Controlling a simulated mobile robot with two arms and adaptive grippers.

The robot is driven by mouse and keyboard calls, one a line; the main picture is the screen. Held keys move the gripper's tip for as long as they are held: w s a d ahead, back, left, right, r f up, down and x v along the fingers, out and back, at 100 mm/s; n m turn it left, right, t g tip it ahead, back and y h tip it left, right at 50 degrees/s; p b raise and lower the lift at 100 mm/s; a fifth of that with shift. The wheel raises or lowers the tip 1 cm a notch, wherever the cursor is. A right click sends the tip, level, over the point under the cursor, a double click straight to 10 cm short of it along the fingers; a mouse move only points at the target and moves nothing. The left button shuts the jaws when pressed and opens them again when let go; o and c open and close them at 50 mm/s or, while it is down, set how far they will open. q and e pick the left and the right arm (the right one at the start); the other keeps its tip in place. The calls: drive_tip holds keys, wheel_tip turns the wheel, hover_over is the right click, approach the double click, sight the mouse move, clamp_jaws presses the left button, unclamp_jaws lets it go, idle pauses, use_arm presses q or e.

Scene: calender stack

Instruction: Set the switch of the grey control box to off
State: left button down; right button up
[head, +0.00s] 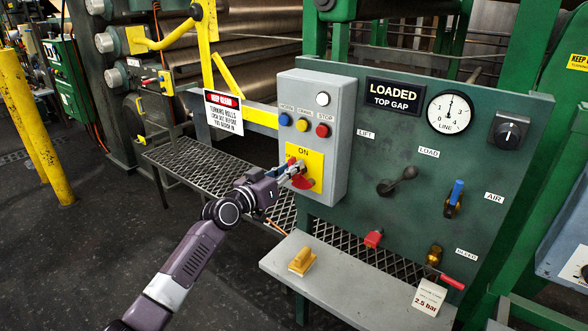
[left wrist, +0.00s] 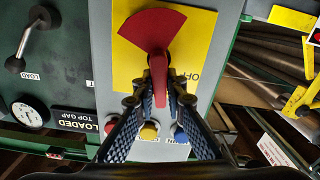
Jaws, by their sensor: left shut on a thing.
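The grey control box (head: 285,100) stands at the left end of the green panel. The red switch (head: 306,183) sits on this plate, with a fan-shaped red part (left wrist: 152,27) and a narrow handle (left wrist: 160,75). In the left wrist view, the handle points toward the row of buttons, the ON end. My left gripper (head: 291,172) is shut on the handle, one finger on each side, and hides part of the lettering. My right gripper is not in view.
Blue, yellow and red buttons (head: 302,125) and a white lamp (head: 322,99) are above the switch. Levers, a gauge (head: 450,111) and valves (head: 453,199) are on the panel to the right. A grey shelf (head: 345,290) with a yellow-handled item (head: 301,261) lies below.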

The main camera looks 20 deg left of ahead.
use_arm(q)
drive_tip(key=shift+w+a+f+n, duration=0.1)
drive_tip(key=shift+a+f+n, duration=0.3)
drive_tip(key=shift+n, duration=2.2)
drive_tip(key=shift+w+a+f+n, duration=0.2)
drive_tip(key=shift+f+n, duration=0.25)
drive_tip(key=shift+n, duration=2.15)
drive_tip(key=shift+w+a+f+n, duration=0.1)
drive_tip(key=shift+a+f+n, duration=0.3)
drive_tip(key=shift+n, duration=2.2)
drive_tip(key=shift+f, duration=0.1)
drive_tip(key=c, duration=2)
unclamp_jaws()
drive_tip(key=shift+o, duration=0.2)
drive_tip(key=shift+s, duration=0.15)
